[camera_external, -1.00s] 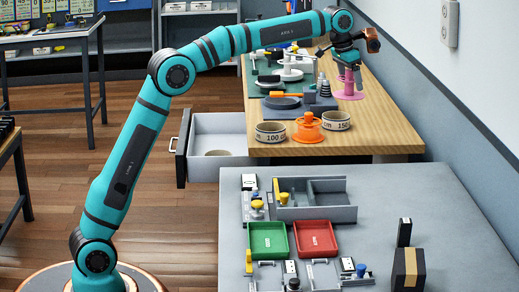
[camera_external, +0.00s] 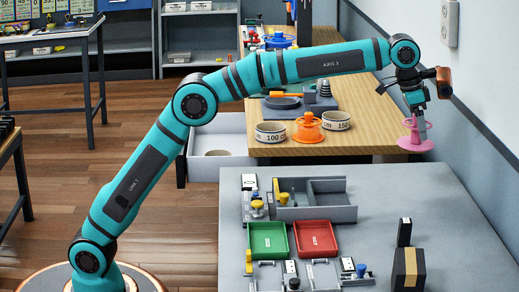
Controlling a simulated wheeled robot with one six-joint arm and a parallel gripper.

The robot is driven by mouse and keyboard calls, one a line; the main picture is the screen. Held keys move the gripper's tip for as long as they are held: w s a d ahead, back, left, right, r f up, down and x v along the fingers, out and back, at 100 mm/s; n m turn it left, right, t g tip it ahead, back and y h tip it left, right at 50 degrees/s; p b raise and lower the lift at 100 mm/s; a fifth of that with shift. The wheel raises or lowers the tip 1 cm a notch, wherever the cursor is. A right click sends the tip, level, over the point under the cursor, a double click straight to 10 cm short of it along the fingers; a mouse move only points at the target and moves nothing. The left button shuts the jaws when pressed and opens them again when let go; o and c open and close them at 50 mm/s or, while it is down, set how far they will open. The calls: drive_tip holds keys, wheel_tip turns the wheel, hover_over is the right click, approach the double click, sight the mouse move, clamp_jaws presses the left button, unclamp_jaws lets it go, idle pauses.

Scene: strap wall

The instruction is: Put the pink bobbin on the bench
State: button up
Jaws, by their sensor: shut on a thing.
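The pink bobbin (camera_external: 414,143) has a wide round base and a narrow stem. My gripper (camera_external: 414,112) is shut on its upper part and holds it near the right edge of the wooden bench (camera_external: 370,140), close to the wall. The bobbin is roughly upright. I cannot tell how high it is above the surface below it. An orange bobbin (camera_external: 308,128) stands on the wooden bench between two labelled rings (camera_external: 270,132).
A grey table (camera_external: 370,240) in front bears a divided tray (camera_external: 325,213), a green tray (camera_external: 268,240), a red tray (camera_external: 315,238), small clamps and a dark box with a tan band (camera_external: 408,270). An open drawer (camera_external: 218,145) juts left. The wall stands close at right.

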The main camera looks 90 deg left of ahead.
drive_tip(key=d+m, duration=0.2)
drive_tip(key=d, duration=1.1)
drive_tip(key=shift+s+d+f, duration=0.1)
drive_tip(key=shift+s+f, duration=0.1)
drive_tip(key=shift+f, duration=1.15)
drive_tip(key=shift+s+f, duration=0.2)
drive_tip(key=shift+f, duration=1.1)
drive_tip(key=shift+f, duration=5)
drive_tip(key=o, duration=1)
drive_tip(key=shift+f, duration=0.15)
drive_tip(key=shift+o, duration=0.2)
drive_tip(key=v, duration=1.2)
drive_tip(key=shift+a, duration=0.25)
